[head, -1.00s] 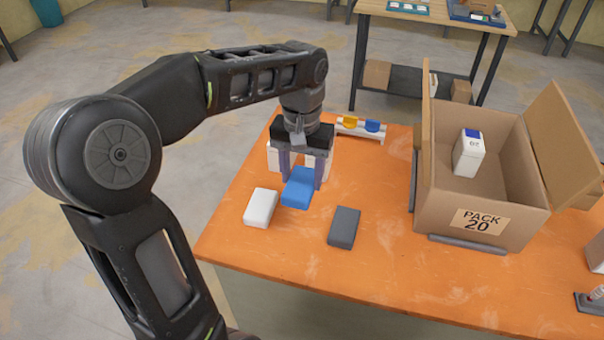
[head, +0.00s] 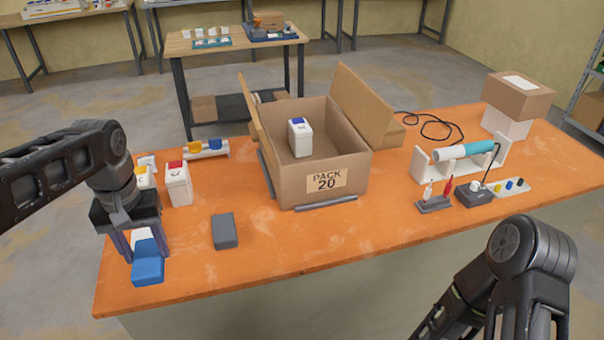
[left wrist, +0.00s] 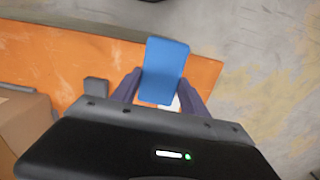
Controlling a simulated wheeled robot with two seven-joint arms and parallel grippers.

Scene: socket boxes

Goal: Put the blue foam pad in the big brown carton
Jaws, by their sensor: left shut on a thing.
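The blue foam pad (head: 148,264) is in my left gripper (head: 143,250) at the left end of the orange table. The gripper points down with its fingers shut on the pad. In the left wrist view the pad (left wrist: 164,71) sits between the two purple fingers (left wrist: 160,88). The big brown carton (head: 290,188), labelled PACK 20, stands open to the right, with flaps up. A white box with a blue top (head: 300,138) is inside it. My right arm shows at the lower right; its gripper is out of the picture.
A grey pad (head: 224,231) lies between the left gripper and the carton. A white pad (head: 141,236) is partly hidden behind the gripper. White boxes, one with a red top (head: 178,184), stand behind. Right of the carton are a roll stand (head: 462,160) and small tools.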

